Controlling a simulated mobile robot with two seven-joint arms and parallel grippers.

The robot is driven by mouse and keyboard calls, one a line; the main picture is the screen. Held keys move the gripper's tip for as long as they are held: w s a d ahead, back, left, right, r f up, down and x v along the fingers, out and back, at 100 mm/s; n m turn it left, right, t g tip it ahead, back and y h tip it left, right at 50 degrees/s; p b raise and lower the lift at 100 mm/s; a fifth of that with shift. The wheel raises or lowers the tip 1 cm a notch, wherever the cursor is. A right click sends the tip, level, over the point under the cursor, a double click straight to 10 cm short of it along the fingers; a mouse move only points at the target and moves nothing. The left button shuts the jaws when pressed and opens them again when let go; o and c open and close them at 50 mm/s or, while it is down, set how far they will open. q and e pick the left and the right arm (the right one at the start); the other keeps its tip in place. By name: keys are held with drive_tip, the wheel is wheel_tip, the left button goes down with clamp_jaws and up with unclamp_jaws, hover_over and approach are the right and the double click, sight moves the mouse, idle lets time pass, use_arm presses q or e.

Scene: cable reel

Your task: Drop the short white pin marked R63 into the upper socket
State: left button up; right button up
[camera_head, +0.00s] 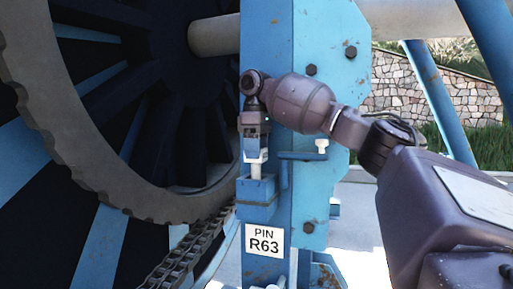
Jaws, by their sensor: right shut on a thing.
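My right gripper (256,152) points straight down in front of the blue post. It is shut on a short white pin (256,170), whose lower part shows below the fingers. The pin is upright, right over the top of a blue socket block (257,190) on the post. I cannot tell whether its tip is inside the socket or just above it. A white label (263,241) reading "PIN R63" is on the post below this block. My left gripper is not in view.
A blue bracket (300,156) with a white-headed piece (321,146) juts out right of the socket block. The large toothed reel wheel (75,150) and a chain (185,252) are close on the left. A stone wall (430,82) stands far behind.

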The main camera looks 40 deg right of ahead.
sight(256, 164)
drive_tip(key=shift+f, duration=0.6)
drive_tip(key=shift+f+b, duration=0.3)
drive_tip(key=shift+f, duration=0.55)
drive_tip(key=shift+p, duration=0.35)
idle(0.4)
drive_tip(key=shift+f, duration=0.55)
idle(0.6)
drive_tip(key=shift+p, duration=0.6)
drive_tip(key=o, duration=1.3)
